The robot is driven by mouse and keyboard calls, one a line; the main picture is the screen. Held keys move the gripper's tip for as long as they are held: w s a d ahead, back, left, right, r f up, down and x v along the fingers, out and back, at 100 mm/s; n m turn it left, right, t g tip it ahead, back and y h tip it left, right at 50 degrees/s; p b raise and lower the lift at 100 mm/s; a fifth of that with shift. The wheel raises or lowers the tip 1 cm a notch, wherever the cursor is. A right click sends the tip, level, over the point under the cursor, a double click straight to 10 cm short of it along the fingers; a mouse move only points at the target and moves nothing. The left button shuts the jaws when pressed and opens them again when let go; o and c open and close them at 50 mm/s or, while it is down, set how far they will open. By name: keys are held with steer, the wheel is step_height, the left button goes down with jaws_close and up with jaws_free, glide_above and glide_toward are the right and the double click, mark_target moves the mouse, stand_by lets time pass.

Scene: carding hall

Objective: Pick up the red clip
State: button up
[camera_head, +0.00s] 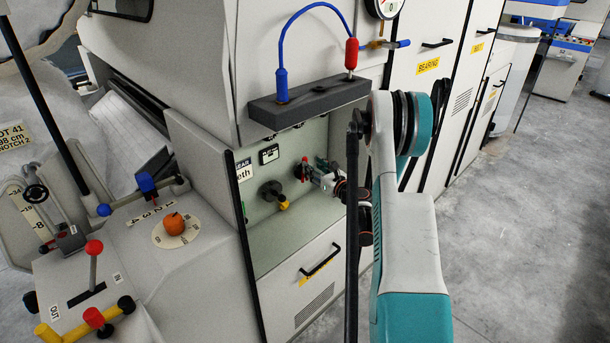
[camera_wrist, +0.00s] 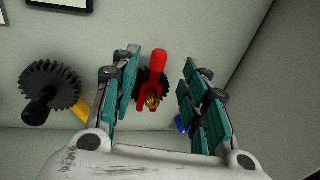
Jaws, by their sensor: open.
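The red clip (camera_wrist: 158,68) is in the wrist view, forked, in front of a dark toothed gear and a brass-coloured shaft end (camera_wrist: 152,101). In the head view the red clip (camera_head: 304,170) shows small at the back of the open recess. My gripper (camera_wrist: 163,75) is open, its teal-padded fingers on either side of the clip with a gap on both sides. In the head view my gripper (camera_head: 325,177) reaches into the recess from the right, partly hidden by my arm. How deep the fingertips reach relative to the clip is hard to tell.
Another dark gear (camera_wrist: 50,88) with a yellow part (camera_wrist: 82,112) stands left of my gripper. A small blue part (camera_wrist: 181,124) lies near the right finger. The recess floor (camera_head: 290,238) is bare. A dark ledge (camera_head: 310,100) with a blue cable overhangs the recess.

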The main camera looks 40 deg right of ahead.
mark_target(306, 160)
steer(key=shift+w+d+r+b, duration=0.15)
steer(key=shift+w+b, duration=0.5)
steer(key=shift+w, duration=1)
steer(key=shift+w+d+f+b, duration=0.15)
steer(key=shift+w+b, duration=0.45)
steer(key=shift+w, duration=1.05)
steer(key=shift+r, duration=0.15)
steer(key=shift+c, duration=0.2)
jaws_close()
